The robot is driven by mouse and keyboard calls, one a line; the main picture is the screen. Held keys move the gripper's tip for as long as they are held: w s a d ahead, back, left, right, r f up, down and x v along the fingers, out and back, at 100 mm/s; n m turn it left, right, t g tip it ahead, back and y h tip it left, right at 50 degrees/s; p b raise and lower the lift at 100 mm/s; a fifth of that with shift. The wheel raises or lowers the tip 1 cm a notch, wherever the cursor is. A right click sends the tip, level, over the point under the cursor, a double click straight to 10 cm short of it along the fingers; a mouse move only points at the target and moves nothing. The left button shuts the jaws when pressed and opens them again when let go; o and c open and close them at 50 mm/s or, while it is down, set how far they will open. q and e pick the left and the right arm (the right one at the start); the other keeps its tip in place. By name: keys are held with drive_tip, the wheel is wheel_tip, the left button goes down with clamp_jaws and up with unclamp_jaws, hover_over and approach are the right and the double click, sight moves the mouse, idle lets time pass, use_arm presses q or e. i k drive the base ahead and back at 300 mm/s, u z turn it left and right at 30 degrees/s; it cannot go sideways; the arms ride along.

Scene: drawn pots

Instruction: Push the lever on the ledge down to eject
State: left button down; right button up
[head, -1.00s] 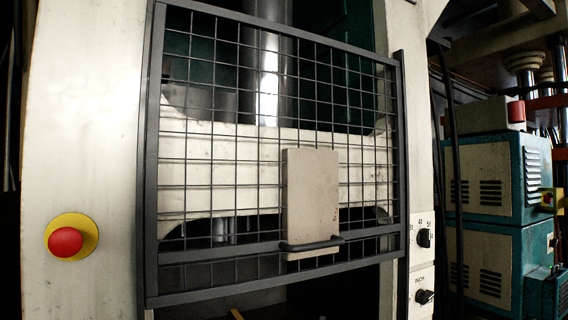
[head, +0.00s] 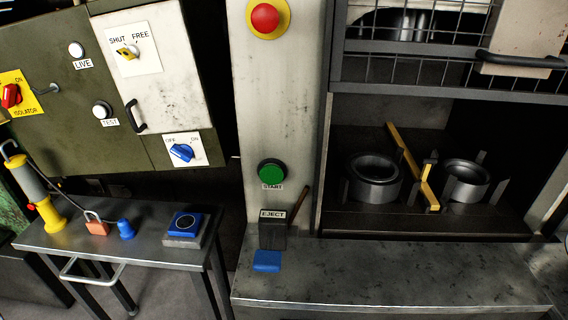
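The EJECT box (head: 272,236) is a dark block with a white label at the back left of the grey metal ledge (head: 380,275). A thin brown lever (head: 299,203) rises from behind or beside the box's right side, tilted up to the right. Where the lever joins the box is not clear. A blue piece (head: 267,261) lies on the ledge just in front of the box; I cannot tell whether it is joined to it. Neither of my grippers shows in the head view.
A green START button (head: 271,172) and a red button (head: 265,17) are on the pillar above. Right of it, two metal pots (head: 374,178) stand in the press bay under a raised mesh guard (head: 430,98). A side table (head: 130,250) holds several small items at left.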

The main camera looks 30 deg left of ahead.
sight(269, 259)
drive_tip(key=z, duration=0.8)
drive_tip(key=k, duration=1.1)
drive_tip(key=u, duration=1.45)
drive_tip(key=i, duration=0.5)
drive_tip(key=u, duration=0.05)
